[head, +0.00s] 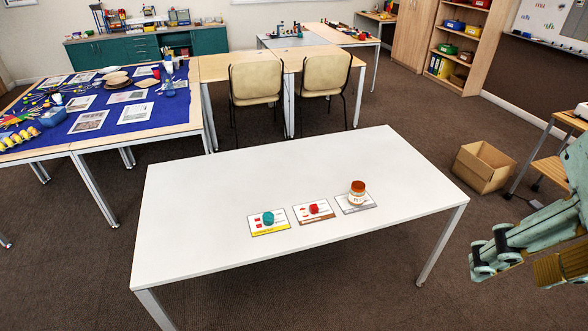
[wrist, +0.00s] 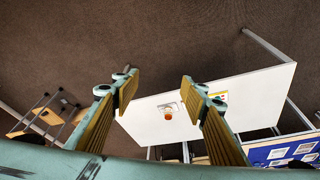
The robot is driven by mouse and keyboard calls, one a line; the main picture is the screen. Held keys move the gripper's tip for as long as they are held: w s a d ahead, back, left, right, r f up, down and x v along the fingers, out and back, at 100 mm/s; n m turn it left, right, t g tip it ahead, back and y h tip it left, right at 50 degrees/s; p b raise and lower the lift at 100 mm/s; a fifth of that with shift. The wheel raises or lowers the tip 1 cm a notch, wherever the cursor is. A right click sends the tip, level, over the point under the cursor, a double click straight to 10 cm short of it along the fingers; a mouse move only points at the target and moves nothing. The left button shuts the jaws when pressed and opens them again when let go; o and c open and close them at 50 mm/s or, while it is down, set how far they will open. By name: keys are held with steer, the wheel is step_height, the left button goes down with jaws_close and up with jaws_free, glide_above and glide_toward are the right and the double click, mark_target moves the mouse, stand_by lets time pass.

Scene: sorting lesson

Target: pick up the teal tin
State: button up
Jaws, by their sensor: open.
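The teal tin (head: 268,218) is small and stands on a yellow-edged card (head: 270,231), the leftmost of three cards on the white table (head: 210,190). In the wrist view my right-hand finger partly covers that card's area, and I cannot make the tin out clearly. My gripper (head: 528,262) is off the table's right side in the head view, well apart from the tin. In the wrist view my gripper (wrist: 160,85) has its two fingers spread wide with nothing between them; the table lies beyond.
A red object (head: 314,209) sits on the middle card. An orange-lidded jar (head: 357,193) stands on the right card and also shows in the wrist view (wrist: 168,116). A cardboard box (head: 482,167) is on the floor. The rest of the white tabletop is clear.

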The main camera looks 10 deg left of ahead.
steer(key=w+a+n+g+p, duration=0.1)
steer(key=w+a+n, duration=0.35)
steer(key=w, duration=0.85)
steer(key=w+a+n+p, duration=0.1)
steer(key=w+a+n, duration=0.1)
steer(key=w+a, duration=0.8)
steer(key=w+a+f+n+g+p, duration=0.1)
steer(key=w+a+f+n, duration=0.1)
steer(key=w+a+f, duration=0.55)
steer(key=w+a+f+n, duration=0.2)
steer(key=w+f+n, duration=0.15)
steer(key=w, duration=0.65)
steer(key=w+a+f+n+p, duration=0.1)
steer(key=w+a+f+n, duration=0.2)
steer(key=a+f, duration=0.8)
steer(key=w+a+f+n+g, duration=0.1)
steer(key=w+a+f+n, duration=0.2)
steer(key=a+f, duration=0.9)
step_height(320, 180, down, 5)
steer(key=shift+w+f+p, duration=0.15)
steer(key=shift+w+p, duration=0.25)
steer(key=shift+w, duration=0.1)
steer(key=shift+a, duration=0.1)
glide_above(268, 216)
steer(key=shift+s+a+f, duration=0.1)
steer(key=shift+s+f, duration=0.05)
steer(key=shift+f, duration=4.1)
